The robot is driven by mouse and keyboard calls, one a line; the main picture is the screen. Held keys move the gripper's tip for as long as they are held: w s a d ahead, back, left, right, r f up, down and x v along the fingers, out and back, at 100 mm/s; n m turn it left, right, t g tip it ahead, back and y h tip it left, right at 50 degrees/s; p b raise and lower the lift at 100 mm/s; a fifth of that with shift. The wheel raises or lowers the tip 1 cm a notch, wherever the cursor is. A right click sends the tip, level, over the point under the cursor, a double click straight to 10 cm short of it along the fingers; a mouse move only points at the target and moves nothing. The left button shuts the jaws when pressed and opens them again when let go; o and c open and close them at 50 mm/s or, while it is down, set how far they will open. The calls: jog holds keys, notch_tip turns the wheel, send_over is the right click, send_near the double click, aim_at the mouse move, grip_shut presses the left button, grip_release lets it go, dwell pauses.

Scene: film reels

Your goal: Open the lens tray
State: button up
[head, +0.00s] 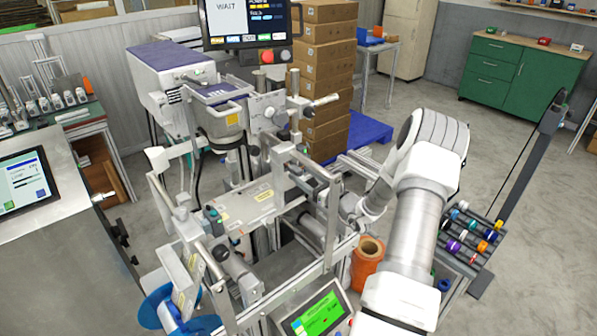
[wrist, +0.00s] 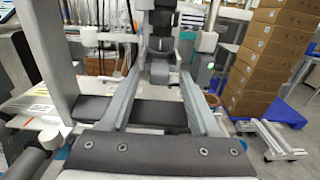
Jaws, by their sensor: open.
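My gripper (wrist: 162,68) is open in the wrist view, its two grey fingers reaching forward and apart. Nothing is held between them. A dark horizontal bar (wrist: 155,112) lies behind and below the fingers, and a grey upright mechanism (wrist: 160,45) stands beyond their tips. In the head view my arm bends down to the right side of a metal machine (head: 262,205); the fingertips cannot be made out there. I cannot tell which part of the machine is the lens tray, or whether it is open or shut. Contact with the machine is unclear.
Metal frame posts and rails crowd the machine. A green-lit screen (head: 318,314) stands at its front, and an orange roll (head: 366,262) is beside my arm. Stacked cartons (head: 325,60) stand behind on a blue pallet (head: 362,130).

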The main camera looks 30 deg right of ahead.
aim_at(289, 166)
jog(key=shift+w+a, duration=0.2)
jog(key=shift+w, duration=1.1)
grip_shut()
dwell(0.5)
